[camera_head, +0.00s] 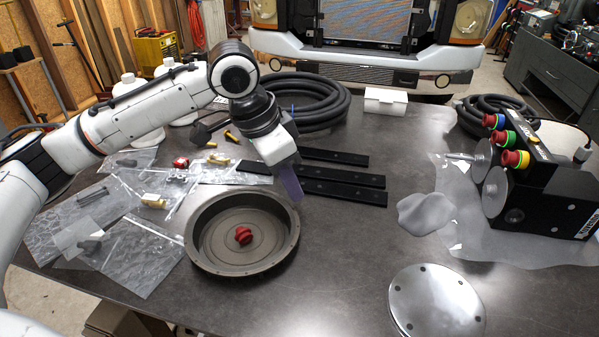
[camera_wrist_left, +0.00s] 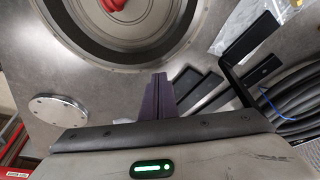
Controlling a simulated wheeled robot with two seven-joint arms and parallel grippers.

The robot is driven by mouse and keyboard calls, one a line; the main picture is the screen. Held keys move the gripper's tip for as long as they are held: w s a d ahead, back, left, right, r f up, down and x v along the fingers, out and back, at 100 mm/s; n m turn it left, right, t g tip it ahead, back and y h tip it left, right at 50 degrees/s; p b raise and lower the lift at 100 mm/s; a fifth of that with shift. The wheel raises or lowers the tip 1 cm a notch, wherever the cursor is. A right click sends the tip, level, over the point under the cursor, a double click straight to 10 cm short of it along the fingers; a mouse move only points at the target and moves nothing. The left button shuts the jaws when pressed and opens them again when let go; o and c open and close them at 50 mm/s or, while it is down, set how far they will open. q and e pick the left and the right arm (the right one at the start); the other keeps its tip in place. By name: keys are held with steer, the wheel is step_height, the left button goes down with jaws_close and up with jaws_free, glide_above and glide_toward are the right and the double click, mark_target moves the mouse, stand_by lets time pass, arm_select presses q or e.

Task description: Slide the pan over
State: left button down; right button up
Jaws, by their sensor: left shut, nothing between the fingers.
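The pan (camera_head: 215,240) is a round, dark grey, shallow dish on the table, left of centre. A red knob-like piece (camera_head: 243,236) lies in it. The pan (camera_wrist_left: 85,22) also fills the top of the left wrist view, with part of the red piece at the edge. My left gripper (camera_head: 292,188) points down by the pan's upper right rim. Its purple fingers (camera_wrist_left: 158,95) are shut with nothing between them. They look just outside the rim; I cannot tell whether they touch it. My right gripper is out of view.
Black bars (camera_head: 343,192) lie right of my left gripper. Plastic bags of parts (camera_head: 125,260) lie left of the pan. A round metal plate (camera_head: 437,300) lies at the front right, and a black machine (camera_head: 545,195) stands at the right. The table between pan and plate is bare.

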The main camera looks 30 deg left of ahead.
arm_select(q)
steer(key=shift+s+a, duration=0.35)
steer(key=shift+s, duration=0.25)
steer(key=p, duration=0.4)
glide_above(250, 223)
steer(key=shift+w, duration=0.1)
